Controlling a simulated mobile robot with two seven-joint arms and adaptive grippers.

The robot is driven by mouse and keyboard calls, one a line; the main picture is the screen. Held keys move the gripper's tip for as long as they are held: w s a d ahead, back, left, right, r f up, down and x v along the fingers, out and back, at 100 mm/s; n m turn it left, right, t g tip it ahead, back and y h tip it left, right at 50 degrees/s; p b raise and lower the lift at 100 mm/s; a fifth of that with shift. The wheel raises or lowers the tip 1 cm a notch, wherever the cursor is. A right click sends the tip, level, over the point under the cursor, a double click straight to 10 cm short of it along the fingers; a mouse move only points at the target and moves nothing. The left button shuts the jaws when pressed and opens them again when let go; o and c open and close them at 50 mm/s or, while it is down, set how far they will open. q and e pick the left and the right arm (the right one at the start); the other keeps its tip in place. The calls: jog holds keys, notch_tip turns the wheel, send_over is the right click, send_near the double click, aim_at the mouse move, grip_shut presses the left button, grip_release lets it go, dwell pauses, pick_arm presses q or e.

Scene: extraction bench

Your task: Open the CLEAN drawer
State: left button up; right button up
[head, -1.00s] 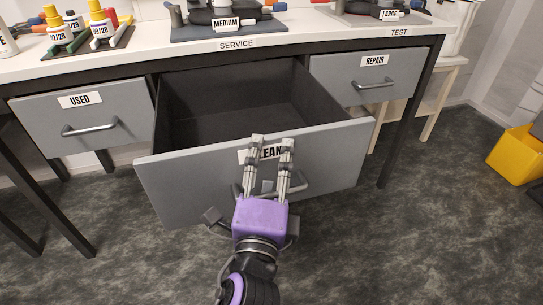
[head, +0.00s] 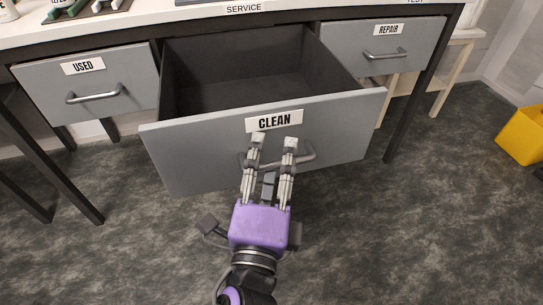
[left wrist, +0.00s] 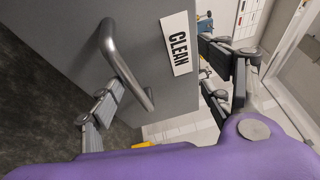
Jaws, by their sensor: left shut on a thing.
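The CLEAN drawer (head: 200,155) is pulled well out under the bench in the head view, and its dark empty inside (head: 235,75) shows. Its white label (head: 274,121) is on the grey front, above a bar handle (head: 308,156). My left gripper (head: 274,142), with a purple body, is at the front with its fingers at the handle, shut on it. In the left wrist view the handle (left wrist: 122,62) lies between the spread fingers (left wrist: 165,90), nearer the left one. The exact contact is hard to see. My right gripper is not in view.
The shut USED drawer (head: 125,100) is at the left and the shut REPAIR drawer (head: 420,45) at the right. Dark bench legs (head: 420,95) flank the space. A yellow bin (head: 522,135) stands at the far right. The floor in front is clear.

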pick_arm(q)
jog(key=shift+o, duration=0.9)
jog(key=shift+s+d+r, duration=0.1)
jog(key=shift+s+r, duration=0.05)
jog(key=shift+r, duration=0.45)
jog(key=shift+s+r, duration=0.15)
jog(key=shift+r, duration=0.4)
jog(key=shift+s, duration=0.2)
jog(key=c, duration=0.7)
jog(key=shift+w+f, duration=0.15)
jog(key=shift+f, duration=0.15)
jog(key=shift+p, duration=0.3)
